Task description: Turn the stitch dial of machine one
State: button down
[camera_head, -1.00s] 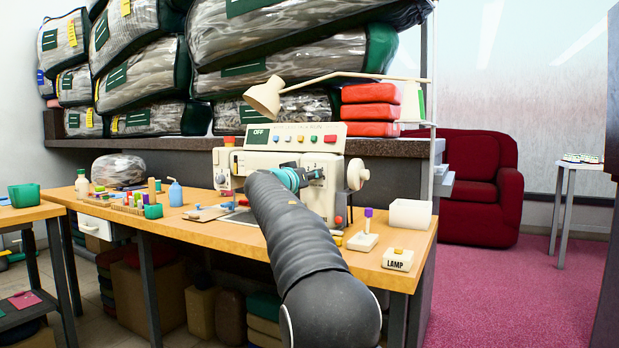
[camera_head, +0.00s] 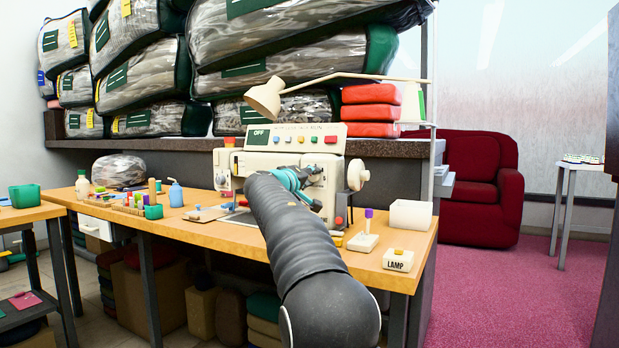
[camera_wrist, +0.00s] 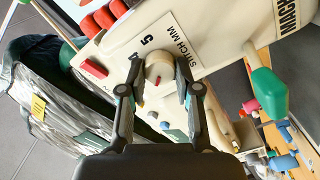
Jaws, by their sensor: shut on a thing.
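The sewing machine (camera_head: 262,162) is cream-coloured and stands on the wooden table, with a green display reading OFF and a row of coloured buttons on top. In the head view my gripper (camera_head: 305,180) is at the machine's front face, and my arm hides the dial and part of the machine.
A switch with a purple top (camera_head: 366,232), a LAMP button box (camera_head: 398,259) and a white open box (camera_head: 410,214) stand on the table (camera_head: 372,268) right of my arm. A lamp (camera_head: 268,96) hangs over the machine. Thread spools and bottles stand left.

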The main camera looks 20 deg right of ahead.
jog(key=shift+n, duration=0.9)
jog(key=c, duration=0.8)
grip_release()
jog(key=shift+a, duration=0.15)
jog(key=v, duration=1.2)
jog(key=shift+s, duration=0.1)
